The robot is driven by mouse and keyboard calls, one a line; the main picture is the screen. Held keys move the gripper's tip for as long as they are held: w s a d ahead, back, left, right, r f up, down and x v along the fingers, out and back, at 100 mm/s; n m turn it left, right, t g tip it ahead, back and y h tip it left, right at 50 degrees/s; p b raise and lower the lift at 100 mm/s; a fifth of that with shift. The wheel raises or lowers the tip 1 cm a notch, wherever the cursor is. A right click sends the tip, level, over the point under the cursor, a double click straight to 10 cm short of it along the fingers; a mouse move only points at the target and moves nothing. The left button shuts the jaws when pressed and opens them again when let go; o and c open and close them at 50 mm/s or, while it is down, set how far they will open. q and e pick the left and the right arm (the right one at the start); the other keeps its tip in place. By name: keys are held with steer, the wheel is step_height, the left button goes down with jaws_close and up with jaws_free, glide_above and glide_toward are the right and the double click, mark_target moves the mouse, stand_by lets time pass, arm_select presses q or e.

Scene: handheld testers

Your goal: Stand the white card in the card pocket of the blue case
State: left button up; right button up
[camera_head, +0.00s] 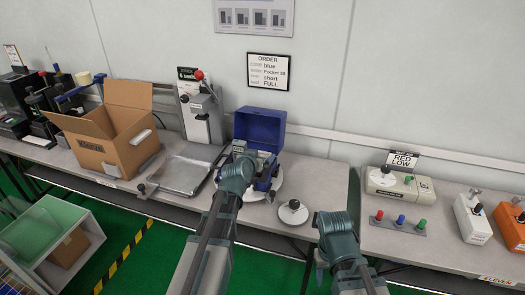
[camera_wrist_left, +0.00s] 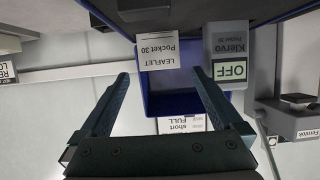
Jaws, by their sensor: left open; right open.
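The blue case (camera_head: 259,127) stands open on the table in the head view, lid raised at the back. The left wrist view is upside down; the case's blue lid (camera_wrist_left: 180,103) shows behind the fingers. The white card (camera_wrist_left: 158,53), printed LEAFLET Pocket 30, stands upright in the case, its lower end hidden by the dark blue edge. A grey tester (camera_wrist_left: 229,58) reading OFF stands beside it. My left gripper (camera_wrist_left: 164,80) is open, its fingers to either side of the card and apart from it. My right gripper (camera_head: 321,258) is open and empty-looking in front of the table.
A cardboard box (camera_head: 110,128), a metal tray (camera_head: 183,173) and a press with a red knob (camera_head: 203,100) stand left of the case. A round disc with a knob (camera_head: 293,212) lies to its right. An order sign (camera_head: 268,72) hangs behind. A second table holds testers (camera_head: 397,187).

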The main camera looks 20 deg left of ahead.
arm_select(q)
steer(key=p+v, duration=0.2)
steer(key=v, duration=0.5)
steer(key=shift+r, duration=0.1)
steer(key=s+d+g+p, duration=0.1)
steer(key=d, duration=0.1)
steer(key=s+d+f+m+g+h+p, duration=0.1)
steer(key=d, duration=0.2)
steer(key=s+d+f+g+p, duration=0.1)
steer(key=d, duration=0.2)
steer(key=shift+s+f+m+h, duration=0.15)
steer(key=shift+s+m+h, duration=0.15)
steer(key=shift+h, duration=0.1)
steer(key=s+d+f+m+g+y+p, duration=0.1)
steer(key=s+d+g+p, duration=0.2)
steer(key=s, duration=0.8)
steer(key=s+d+f+g+y+p, duration=0.1)
steer(key=s+d+g+y+p, duration=0.1)
steer(key=s+d+g, duration=0.4)
steer(key=s+g+p, duration=0.1)
steer(key=s+g, duration=0.1)
steer(key=s, duration=0.2)
steer(key=shift+s+f+m+y, duration=0.15)
steer(key=shift+s+m+y, duration=0.15)
steer(key=shift+s+m, duration=0.1)
steer(key=shift+d, duration=0.1)
